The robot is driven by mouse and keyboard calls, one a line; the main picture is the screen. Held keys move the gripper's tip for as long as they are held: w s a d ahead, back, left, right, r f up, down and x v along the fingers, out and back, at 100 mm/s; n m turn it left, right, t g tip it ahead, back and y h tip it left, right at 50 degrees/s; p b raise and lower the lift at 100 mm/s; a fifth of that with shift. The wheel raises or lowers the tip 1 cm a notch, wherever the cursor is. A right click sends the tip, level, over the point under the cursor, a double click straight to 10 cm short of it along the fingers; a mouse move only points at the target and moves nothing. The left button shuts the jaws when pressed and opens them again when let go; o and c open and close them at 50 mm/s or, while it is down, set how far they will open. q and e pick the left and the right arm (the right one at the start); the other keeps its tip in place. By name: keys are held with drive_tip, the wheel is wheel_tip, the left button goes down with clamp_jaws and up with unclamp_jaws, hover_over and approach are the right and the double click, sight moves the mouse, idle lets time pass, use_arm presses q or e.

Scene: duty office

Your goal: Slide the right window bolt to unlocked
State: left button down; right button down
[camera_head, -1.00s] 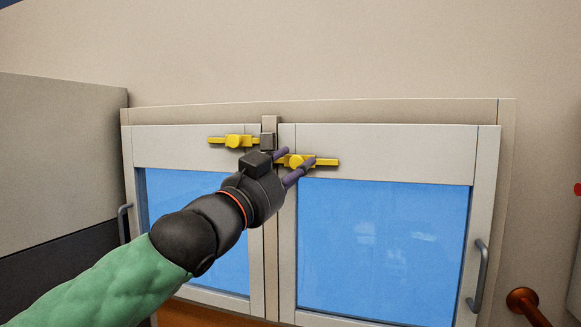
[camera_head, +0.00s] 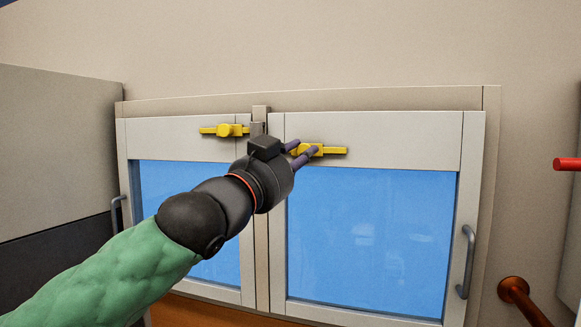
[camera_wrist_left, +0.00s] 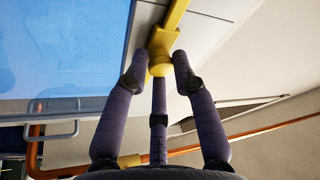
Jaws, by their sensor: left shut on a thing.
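The right window bolt (camera_head: 334,151) is a yellow bar with a knob, mounted on the top rail of the right window panel (camera_head: 380,137). My left gripper (camera_head: 304,152) reaches in from the left, with its dark purple fingers around the bolt's knob. In the left wrist view the fingers close in on both sides of the yellow knob (camera_wrist_left: 160,66), and the bar (camera_wrist_left: 177,15) runs up from it. The bolt's left part is partly hidden by the fingers. The left window bolt (camera_head: 224,130) is also yellow and reaches the centre post (camera_head: 261,116). My right gripper is not in view.
A grey handle (camera_head: 467,262) sticks out at the right panel's edge, and another (camera_head: 117,215) at the left one. A copper pipe (camera_head: 514,289) and a red bar (camera_head: 567,164) are at the right. A grey cabinet (camera_head: 60,150) stands at the left.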

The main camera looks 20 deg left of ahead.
use_arm(q)
drive_tip(key=shift+r, duration=0.1)
drive_tip(key=c, duration=1.3)
unclamp_jaws()
drive_tip(key=shift+o, duration=1.3)
drive_tip(key=shift+d, duration=0.1)
drive_tip(key=v, duration=1.1)
drive_tip(key=shift+s, duration=0.4)
drive_tip(key=shift+f, duration=0.2)
